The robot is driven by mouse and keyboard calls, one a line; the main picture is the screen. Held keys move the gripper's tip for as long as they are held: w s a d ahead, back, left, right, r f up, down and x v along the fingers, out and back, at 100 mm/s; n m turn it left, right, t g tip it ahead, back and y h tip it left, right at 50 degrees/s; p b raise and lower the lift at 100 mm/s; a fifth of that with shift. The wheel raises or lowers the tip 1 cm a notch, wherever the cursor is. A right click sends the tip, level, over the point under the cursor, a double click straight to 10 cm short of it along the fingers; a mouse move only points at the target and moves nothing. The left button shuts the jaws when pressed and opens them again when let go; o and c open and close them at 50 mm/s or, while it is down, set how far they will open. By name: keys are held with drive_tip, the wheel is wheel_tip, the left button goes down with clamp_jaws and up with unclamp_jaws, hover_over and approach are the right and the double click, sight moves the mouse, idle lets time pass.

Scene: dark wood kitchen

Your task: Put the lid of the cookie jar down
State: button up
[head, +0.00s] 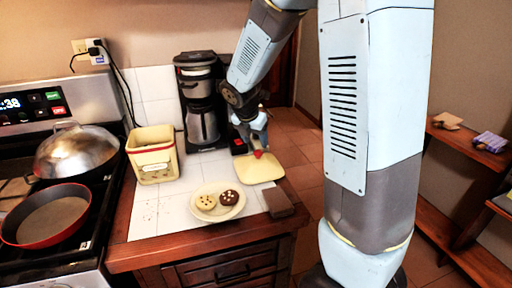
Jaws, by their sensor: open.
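The cookie jar (154,158) is a cream square container that stands open-topped on the white tiled counter, left of the coffee maker. Its lid (262,172) is a flat cream square with a red knob (257,154). The lid lies at the counter's right edge, in front of the coffee maker's right side. My gripper (254,146) points down just above the red knob and is open. The small gap or contact between the fingers and the knob is hard to make out.
A plate (219,213) with two cookies sits in front of the jar. A small brown block (278,203) lies near the lid. The coffee maker (201,100) stands behind. A stove with a red pan (50,217) and a domed metal lid (76,152) is at left.

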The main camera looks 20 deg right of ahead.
drive_tip(key=s+d+r+m+y, duration=0.2)
drive_tip(key=s+r+m, duration=1.1)
drive_tip(key=s+m, duration=0.1)
drive_tip(key=s+r+m+t+y, duration=0.1)
drive_tip(key=s+r+m+t, duration=0.1)
drive_tip(key=s+m, duration=1)
drive_tip(key=shift+s+a+r+m, duration=0.2)
drive_tip(key=shift+r+m, duration=0.15)
drive_tip(key=shift+m, duration=0.15)
